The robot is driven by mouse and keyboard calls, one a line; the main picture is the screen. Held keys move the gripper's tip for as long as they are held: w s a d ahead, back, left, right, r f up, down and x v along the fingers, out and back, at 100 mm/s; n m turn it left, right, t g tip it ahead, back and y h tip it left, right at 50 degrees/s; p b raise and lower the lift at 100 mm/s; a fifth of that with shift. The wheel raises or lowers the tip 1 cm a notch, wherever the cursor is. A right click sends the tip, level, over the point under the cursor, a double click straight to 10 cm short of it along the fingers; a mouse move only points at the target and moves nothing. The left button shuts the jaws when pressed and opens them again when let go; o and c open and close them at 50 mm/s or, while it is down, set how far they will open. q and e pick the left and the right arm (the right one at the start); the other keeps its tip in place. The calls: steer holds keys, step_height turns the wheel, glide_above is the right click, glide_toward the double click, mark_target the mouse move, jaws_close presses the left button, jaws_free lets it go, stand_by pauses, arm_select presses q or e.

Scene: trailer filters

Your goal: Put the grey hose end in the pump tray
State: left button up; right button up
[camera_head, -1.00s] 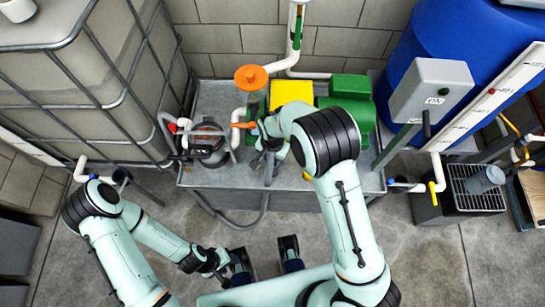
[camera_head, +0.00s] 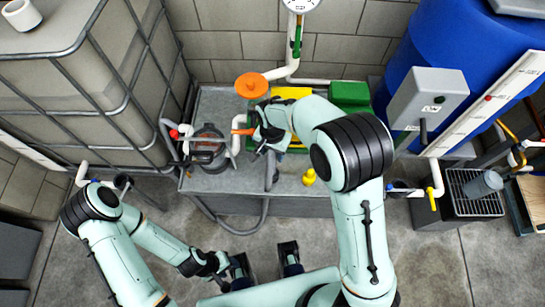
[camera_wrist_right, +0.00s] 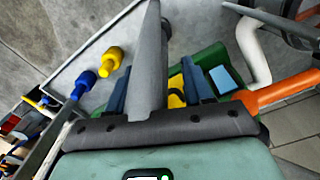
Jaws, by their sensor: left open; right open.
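The grey hose (camera_head: 264,212) loops over the front edge of the grey metal tray (camera_head: 225,183), which I take as the pump tray. Its grey end (camera_head: 271,170) rises toward my right gripper (camera_head: 268,132). In the right wrist view a thick grey tapered piece, apparently this hose end (camera_wrist_right: 151,50), lies between the open blue fingers of the right gripper (camera_wrist_right: 155,85). I cannot tell whether they touch it. My left gripper (camera_head: 264,250) is open and empty in front of the tray, near the floor.
A grated black box (camera_head: 475,195) stands right.

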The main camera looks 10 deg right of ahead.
steer(key=shift+r, duration=1.35)
